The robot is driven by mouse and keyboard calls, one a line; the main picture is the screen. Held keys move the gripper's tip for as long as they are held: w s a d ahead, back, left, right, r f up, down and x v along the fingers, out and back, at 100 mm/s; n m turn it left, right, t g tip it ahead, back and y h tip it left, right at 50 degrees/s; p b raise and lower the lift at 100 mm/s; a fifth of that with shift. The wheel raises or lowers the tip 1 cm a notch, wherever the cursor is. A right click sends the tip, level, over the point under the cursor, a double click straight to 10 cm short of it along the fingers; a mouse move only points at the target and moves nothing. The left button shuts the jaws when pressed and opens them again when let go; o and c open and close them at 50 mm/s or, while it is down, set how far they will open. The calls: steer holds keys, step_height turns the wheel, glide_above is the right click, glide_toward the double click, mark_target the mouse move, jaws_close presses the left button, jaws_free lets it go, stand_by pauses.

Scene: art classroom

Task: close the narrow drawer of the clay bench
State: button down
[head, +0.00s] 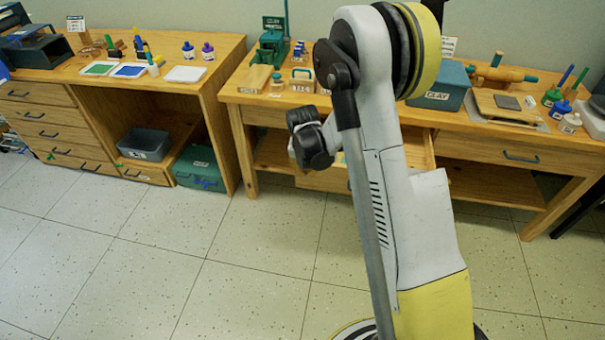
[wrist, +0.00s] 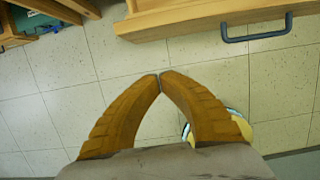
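The clay bench (head: 235,92) stands along the wall, with a box labelled CLAY on top. A drawer sticks out from its middle; its side (head: 430,152) shows just right of my arm, and most of it is hidden behind the arm. In the wrist view, a wooden drawer front (wrist: 190,20) with a blue-grey bar handle (wrist: 257,31) crosses the upper right. My gripper (wrist: 160,77) is shut and empty, its two orange-brown fingertips meeting over the floor, apart from and below the drawer front in the picture. In the head view my gripper cannot be made out.
A closed wide drawer (head: 500,152) is at the bench's right. A second wooden desk (head: 225,62) stands left, with a grey bin (head: 144,145) and a green box (head: 200,168) beneath. The tiled floor (head: 200,260) in front is clear.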

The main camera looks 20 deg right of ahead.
steer(key=w+d+f+b, duration=0.3)
steer(key=w+f+b, duration=0.1)
steer(key=f, duration=0.3)
steer(key=shift+w+d+f+b, duration=0.15)
steer(key=shift+w+f+b, duration=0.1)
steer(key=shift+w+b, duration=0.15)
steer(key=shift+w, duration=0.15)
